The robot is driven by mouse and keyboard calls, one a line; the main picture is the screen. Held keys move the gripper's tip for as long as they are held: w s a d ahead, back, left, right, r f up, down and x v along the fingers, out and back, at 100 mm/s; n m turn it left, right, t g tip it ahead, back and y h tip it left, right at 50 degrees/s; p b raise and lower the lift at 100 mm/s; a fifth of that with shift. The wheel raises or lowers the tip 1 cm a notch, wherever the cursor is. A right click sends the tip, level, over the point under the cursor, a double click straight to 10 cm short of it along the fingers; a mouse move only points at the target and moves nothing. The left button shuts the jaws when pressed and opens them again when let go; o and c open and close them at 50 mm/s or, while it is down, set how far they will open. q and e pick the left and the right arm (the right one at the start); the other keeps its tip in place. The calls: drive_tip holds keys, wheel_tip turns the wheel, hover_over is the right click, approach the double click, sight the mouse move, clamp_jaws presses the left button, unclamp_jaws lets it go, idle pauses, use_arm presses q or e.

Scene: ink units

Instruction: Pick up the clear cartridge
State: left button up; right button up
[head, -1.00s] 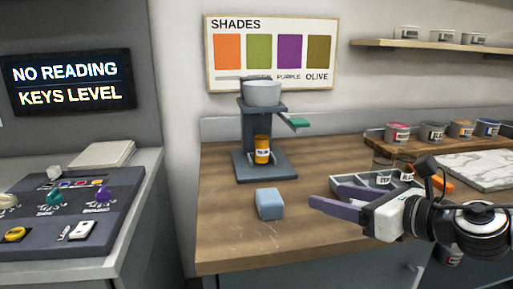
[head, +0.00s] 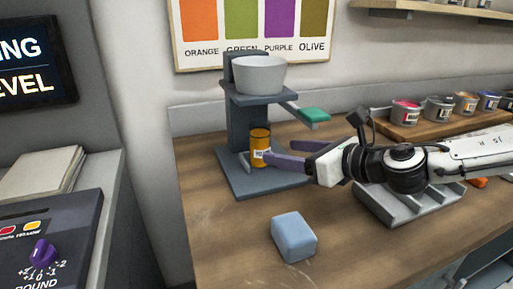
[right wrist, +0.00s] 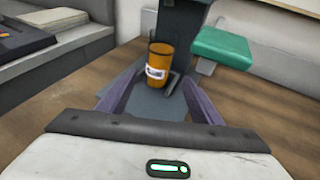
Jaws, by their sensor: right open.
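An amber see-through cylinder with a white label (head: 260,148), which looks like the cartridge, stands upright on the base of the dark grey dispenser stand (head: 245,120), below a pale bowl (head: 260,75). It also shows in the right wrist view (right wrist: 158,62), straight ahead between the purple fingers. My right gripper (head: 280,156) is open, its fingertips close to the cylinder from the right. I cannot tell whether they touch it. The label's wording is too small to read. My left gripper is not in view.
A green lever (head: 314,115) juts from the stand's right side, above my right gripper. A blue-grey block (head: 294,237) lies on the wooden counter in front. A grey divided tray (head: 390,208) sits under my right arm. Several paint tins stand behind.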

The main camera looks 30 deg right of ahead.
sight(267, 148)
drive_tip(key=shift+x, duration=1.1)
drive_tip(key=shift+w+a+f, duration=0.2)
drive_tip(key=shift+w+f, duration=0.15)
drive_tip(key=shift+w, duration=0.2)
drive_tip(key=shift+w+a, duration=0.15)
drive_tip(key=shift+w, duration=0.6)
drive_tip(key=shift+w+p, duration=0.55)
drive_tip(key=shift+w+a+f, duration=0.2)
drive_tip(key=shift+w+f, duration=0.25)
drive_tip(key=shift+w, duration=0.15)
drive_tip(key=shift+r, duration=0.1)
drive_tip(key=c, duration=1.2)
